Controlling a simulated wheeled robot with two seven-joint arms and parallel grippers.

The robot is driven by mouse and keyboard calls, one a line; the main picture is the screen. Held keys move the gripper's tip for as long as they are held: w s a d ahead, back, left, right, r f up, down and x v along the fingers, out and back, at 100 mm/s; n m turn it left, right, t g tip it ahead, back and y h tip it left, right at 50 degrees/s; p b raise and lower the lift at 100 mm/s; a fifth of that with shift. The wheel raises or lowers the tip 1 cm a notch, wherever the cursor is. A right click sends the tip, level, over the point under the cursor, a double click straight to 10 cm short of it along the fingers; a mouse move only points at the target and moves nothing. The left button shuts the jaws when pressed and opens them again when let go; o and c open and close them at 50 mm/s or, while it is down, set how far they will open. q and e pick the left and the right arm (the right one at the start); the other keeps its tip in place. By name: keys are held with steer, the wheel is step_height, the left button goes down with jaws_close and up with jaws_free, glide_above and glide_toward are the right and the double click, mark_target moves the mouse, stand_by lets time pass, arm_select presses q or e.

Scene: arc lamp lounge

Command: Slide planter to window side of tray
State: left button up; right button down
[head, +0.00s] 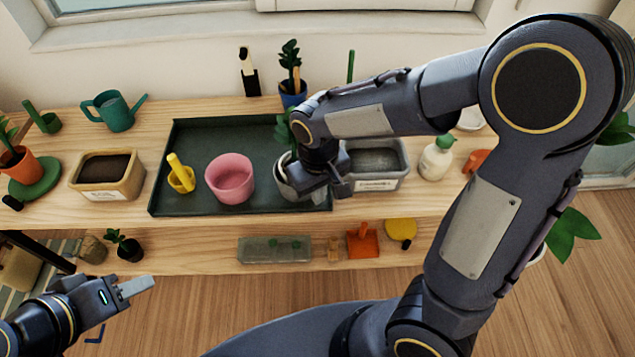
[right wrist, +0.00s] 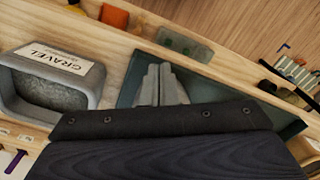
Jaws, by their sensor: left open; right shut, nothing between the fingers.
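The dark green tray (head: 200,133) lies on the wooden shelf below the window. A pink pot (head: 231,179) stands near the tray's front edge, left of its middle. A grey-white pot (head: 284,184) with green leaves near it stands right of the pink pot, largely hidden by my right arm. I cannot tell which pot is the planter. My right gripper (head: 318,186) is at the tray's right part, close to the grey-white pot. In the right wrist view its fingers (right wrist: 162,72) are shut over the tray. My left gripper (head: 140,287) is open and empty, low in front of the shelf.
The gravel bin (head: 376,163) stands right of the tray, a soil bin (head: 107,174) left. The window (head: 150,12) is behind the shelf. The tray's back left is bare.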

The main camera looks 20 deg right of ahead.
steer(key=w+f, duration=0.2)
steer(key=f, duration=0.1)
steer(key=w+f, duration=0.1)
steer(key=shift+a+f+p, duration=0.3)
steer(key=shift+p, duration=0.05)
steer(key=shift+w+a+f, duration=0.1)
steer(key=shift+w, duration=0.35)
